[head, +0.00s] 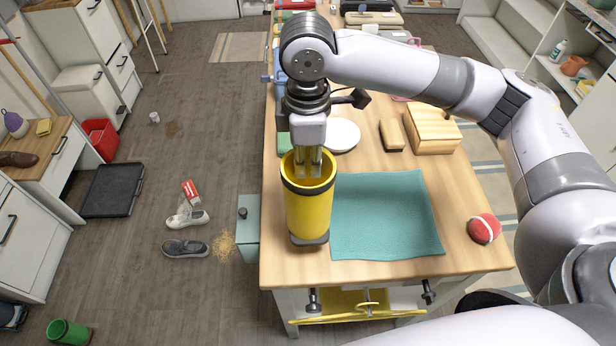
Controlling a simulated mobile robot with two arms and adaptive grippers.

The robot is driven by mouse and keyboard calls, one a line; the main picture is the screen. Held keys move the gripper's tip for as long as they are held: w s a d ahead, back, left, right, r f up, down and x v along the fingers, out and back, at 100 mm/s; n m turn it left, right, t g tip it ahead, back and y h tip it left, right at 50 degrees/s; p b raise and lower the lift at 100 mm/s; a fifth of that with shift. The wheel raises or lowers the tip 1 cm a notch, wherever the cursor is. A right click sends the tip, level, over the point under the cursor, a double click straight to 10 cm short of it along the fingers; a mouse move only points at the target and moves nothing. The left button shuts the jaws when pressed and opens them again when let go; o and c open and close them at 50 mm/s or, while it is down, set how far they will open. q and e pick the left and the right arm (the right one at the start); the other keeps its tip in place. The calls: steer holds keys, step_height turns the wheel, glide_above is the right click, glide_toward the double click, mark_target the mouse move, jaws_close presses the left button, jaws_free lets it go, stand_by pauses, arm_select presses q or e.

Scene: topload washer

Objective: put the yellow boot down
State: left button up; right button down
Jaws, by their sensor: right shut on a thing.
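The yellow boot (307,212) is upright, with a dark band near its top and a dark sole. It is at the left edge of the wooden table, beside the teal mat. My right gripper (308,168) points down into the boot's top opening and is shut on the boot. The fingertips are partly hidden by the boot's rim. I cannot tell whether the sole touches the table top or is a little above it. My left gripper is not in view.
The teal mat (388,215) lies flat and bare on the table (470,262). A red ball (484,228), a wooden box (432,130), a brush (391,134) and a white plate (342,135) are around it. Shoes (186,248) and a black tray (112,190) are on the floor at left.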

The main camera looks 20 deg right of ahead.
mark_target(307, 183)
steer(key=shift+f+p, duration=0.35)
steer(key=shift+f, duration=2.7)
steer(key=shift+a+f, duration=0.1)
steer(key=shift+f, duration=0.05)
steer(key=c, duration=1.7)
jaws_free()
steer(key=shift+f, duration=0.1)
